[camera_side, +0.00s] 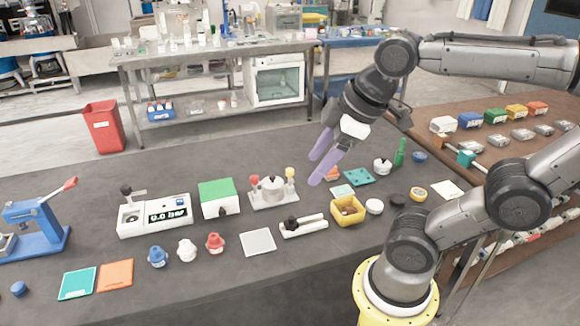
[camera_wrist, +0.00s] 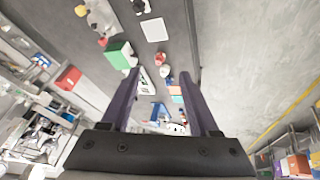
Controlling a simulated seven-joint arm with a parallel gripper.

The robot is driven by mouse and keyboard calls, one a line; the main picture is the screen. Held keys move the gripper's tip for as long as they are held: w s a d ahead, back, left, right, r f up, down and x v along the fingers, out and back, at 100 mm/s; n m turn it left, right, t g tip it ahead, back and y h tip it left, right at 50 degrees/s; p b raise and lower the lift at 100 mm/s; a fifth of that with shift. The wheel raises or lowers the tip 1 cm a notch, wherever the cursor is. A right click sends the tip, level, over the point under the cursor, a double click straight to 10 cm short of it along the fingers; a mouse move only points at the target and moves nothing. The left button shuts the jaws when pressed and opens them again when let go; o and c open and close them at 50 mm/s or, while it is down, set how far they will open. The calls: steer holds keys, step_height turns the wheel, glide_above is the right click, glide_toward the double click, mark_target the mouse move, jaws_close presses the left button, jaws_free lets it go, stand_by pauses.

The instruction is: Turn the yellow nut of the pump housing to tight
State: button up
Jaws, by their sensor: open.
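The pump housing (camera_side: 272,189) is a pale metal body on a light base plate, standing on the dark bench near the middle of the side view. Its yellow nut (camera_side: 290,173) sits on the right side and a red nut (camera_side: 254,181) on the left. In the wrist view the pump housing (camera_wrist: 101,18) is at the upper left, with the yellow nut (camera_wrist: 81,10) near the top edge. My gripper (camera_side: 314,170) has purple fingers, is open and empty, and is in the air, right of the yellow nut in the side view. How tightly the nut sits cannot be told.
A green-topped box (camera_side: 219,197) and a white scale (camera_side: 154,215) stand left of the housing. A yellow bin (camera_side: 347,210) and a white block with a black knob (camera_side: 303,225) lie in front. A grey square pad (camera_side: 258,242) lies flat nearby.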

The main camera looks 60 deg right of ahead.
steer(key=w+d+r+n+g, duration=0.1)
steer(key=w+d+r+n, duration=0.15)
steer(key=w, duration=0.45)
steer(key=g, duration=0.4)
glide_above(290, 170)
step_height(290, 170, down, 10)
steer(key=f, duration=0.1)
steer(key=shift+m, duration=0.35)
step_height(290, 170, down, 12)
steer(key=shift+f, duration=0.15)
steer(key=shift+c, duration=0.2)
jaws_close()
